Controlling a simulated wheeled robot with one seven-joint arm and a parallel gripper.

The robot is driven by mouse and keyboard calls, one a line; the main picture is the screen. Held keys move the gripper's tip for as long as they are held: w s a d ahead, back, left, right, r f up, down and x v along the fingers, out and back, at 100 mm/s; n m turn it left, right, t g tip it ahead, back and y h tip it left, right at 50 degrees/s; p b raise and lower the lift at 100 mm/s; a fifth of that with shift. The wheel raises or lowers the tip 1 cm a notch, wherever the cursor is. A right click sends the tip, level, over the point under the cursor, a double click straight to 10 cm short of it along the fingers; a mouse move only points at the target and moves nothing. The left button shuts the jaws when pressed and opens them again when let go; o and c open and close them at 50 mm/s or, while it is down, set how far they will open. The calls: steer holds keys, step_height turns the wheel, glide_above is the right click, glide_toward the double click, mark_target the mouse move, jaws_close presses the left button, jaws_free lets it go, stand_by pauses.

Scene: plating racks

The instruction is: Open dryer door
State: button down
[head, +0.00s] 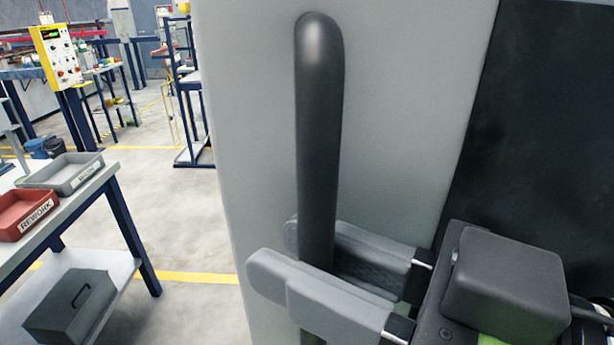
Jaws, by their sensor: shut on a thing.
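The dryer door (250,110) is a light grey panel that fills the middle of the head view. A dark grey upright bar handle (320,120) stands on it. My gripper (275,255) comes in from the lower right, with one finger on each side of the handle's lower part. It is shut on the handle. The near finger hides part of the bar, and the bar's lower end is mostly hidden. A dark panel (540,120) lies to the right of the grey surface. Whether the door stands ajar cannot be told from this view.
At left, a bench (70,215) carries a red tray (25,212) marked REWORK and a grey tray (62,172). A dark grey box (70,305) sits on its lower shelf. Open floor (180,220) lies between bench and door. A yellow control box (62,55) stands farther back.

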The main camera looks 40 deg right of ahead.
steer(key=shift+s+a+n+y, duration=0.2)
steer(key=shift+s+a, duration=0.15)
steer(key=shift+s, duration=0.25)
steer(key=shift+s+a+n+y, duration=0.1)
steer(key=shift+s+a+y, duration=0.15)
steer(key=shift+s, duration=0.35)
steer(key=c, duration=1.1)
jaws_free()
steer(key=p+v, duration=0.4)
steer(key=v, duration=1.1)
steer(key=shift+s+d+r, duration=0.15)
steer(key=shift+s+r, duration=0.15)
steer(key=shift+s, duration=0.05)
